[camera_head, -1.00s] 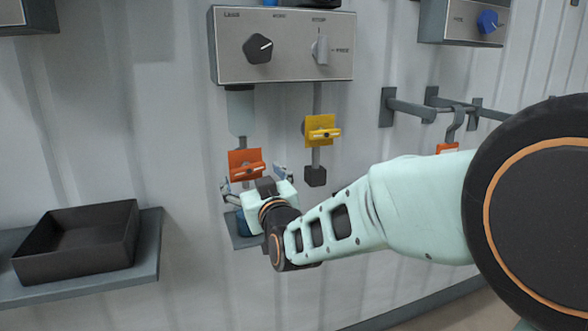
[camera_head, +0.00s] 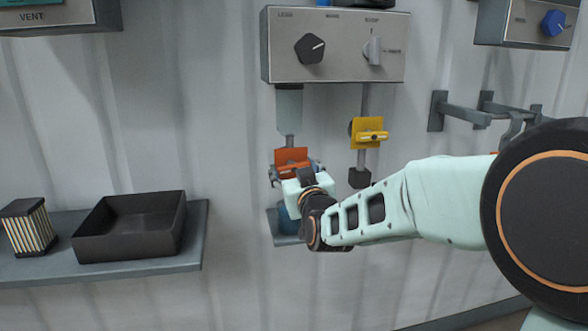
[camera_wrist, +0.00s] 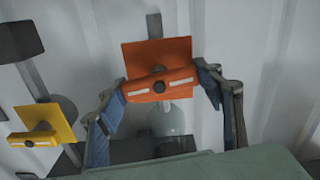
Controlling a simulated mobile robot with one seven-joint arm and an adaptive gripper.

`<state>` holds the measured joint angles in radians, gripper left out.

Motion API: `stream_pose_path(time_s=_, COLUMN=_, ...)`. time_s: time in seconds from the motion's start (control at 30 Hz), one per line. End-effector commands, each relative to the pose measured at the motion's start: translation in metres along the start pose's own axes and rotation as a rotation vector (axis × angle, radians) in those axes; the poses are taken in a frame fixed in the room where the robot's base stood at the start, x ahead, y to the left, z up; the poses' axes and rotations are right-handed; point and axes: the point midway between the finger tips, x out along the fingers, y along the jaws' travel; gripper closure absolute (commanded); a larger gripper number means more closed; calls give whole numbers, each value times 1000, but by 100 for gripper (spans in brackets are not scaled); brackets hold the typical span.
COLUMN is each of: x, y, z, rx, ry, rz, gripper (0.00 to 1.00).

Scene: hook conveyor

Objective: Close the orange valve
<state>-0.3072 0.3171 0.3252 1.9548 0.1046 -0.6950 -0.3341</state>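The orange valve (camera_head: 291,157) hangs on a pipe below the control panel. In the wrist view, its square plate (camera_wrist: 158,56) is behind a horizontal handle (camera_wrist: 160,84) with two pale marks. My gripper (camera_head: 297,177) is at the valve from below, and part of the valve is hidden by it in the head view. In the wrist view my gripper (camera_wrist: 160,100) is open, with one finger on each side of the handle. The left finger is close to the handle's left end; I cannot tell whether it touches.
A yellow valve (camera_head: 369,135) hangs to the right, close to my arm. The control panel (camera_head: 335,48) is above. A blue object (camera_head: 288,221) sits on a small shelf under my gripper. A shelf (camera_head: 190,245) holding a dark tray (camera_head: 130,228) is at left.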

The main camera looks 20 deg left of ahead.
Motion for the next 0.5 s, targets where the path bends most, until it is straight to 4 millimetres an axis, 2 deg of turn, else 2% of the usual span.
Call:
stream_pose_path(time_s=0.03, x=0, y=0, z=0, rx=0, ry=0, rz=0, gripper=57)
stream_pose_path(time_s=0.1, x=0, y=0, z=0, rx=0, ry=0, rz=0, gripper=63)
stream_pose_path(time_s=0.5, x=0, y=-1, z=3, rx=133, ry=2, rz=-1, gripper=64)
